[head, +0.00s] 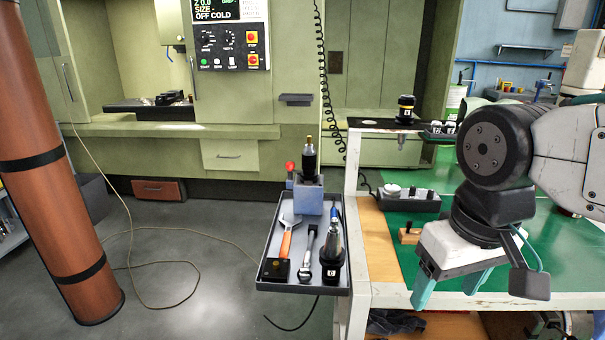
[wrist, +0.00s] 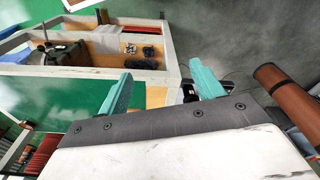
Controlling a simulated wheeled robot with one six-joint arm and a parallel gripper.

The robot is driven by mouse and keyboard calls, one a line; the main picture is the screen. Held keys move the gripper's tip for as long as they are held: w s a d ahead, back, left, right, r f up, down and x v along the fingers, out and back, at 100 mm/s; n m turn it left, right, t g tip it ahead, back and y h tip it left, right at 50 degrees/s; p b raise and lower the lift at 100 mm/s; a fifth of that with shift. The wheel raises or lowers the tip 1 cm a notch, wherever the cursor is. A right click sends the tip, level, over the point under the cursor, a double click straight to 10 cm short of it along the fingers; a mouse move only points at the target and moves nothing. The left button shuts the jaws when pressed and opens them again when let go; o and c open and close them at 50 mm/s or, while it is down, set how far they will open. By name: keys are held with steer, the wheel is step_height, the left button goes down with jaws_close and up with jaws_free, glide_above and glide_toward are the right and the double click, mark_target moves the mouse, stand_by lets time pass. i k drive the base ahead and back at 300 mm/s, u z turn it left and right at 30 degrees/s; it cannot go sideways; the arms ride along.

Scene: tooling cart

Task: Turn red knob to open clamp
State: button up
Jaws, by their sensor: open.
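The red knob (head: 289,167) shows in the head view on the left side of a blue-grey clamp block (head: 309,196). The block stands at the back of a grey tray on the side of the cart. A dark tool holder with a brass tip (head: 309,160) stands upright in the block. My gripper (head: 448,289) is at the right of the head view, above the green cart top, well apart from the knob. Its teal fingers are spread and empty. In the wrist view the fingers (wrist: 160,90) also stand apart with nothing between them. The knob cannot be made out there.
The grey tray (head: 262,262) holds an orange-handled wrench (head: 289,238), a ratchet (head: 308,255) and another tool holder (head: 332,255). The cart's white post (head: 352,200) stands between tray and gripper. A shelf with a tool holder (head: 405,108) is behind. A brown column (head: 55,170) stands left.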

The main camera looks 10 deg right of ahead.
mark_target(290, 165)
steer(key=u, duration=1.35)
steer(key=i, duration=4.3)
steer(key=z, duration=3.3)
steer(key=i, duration=0.5)
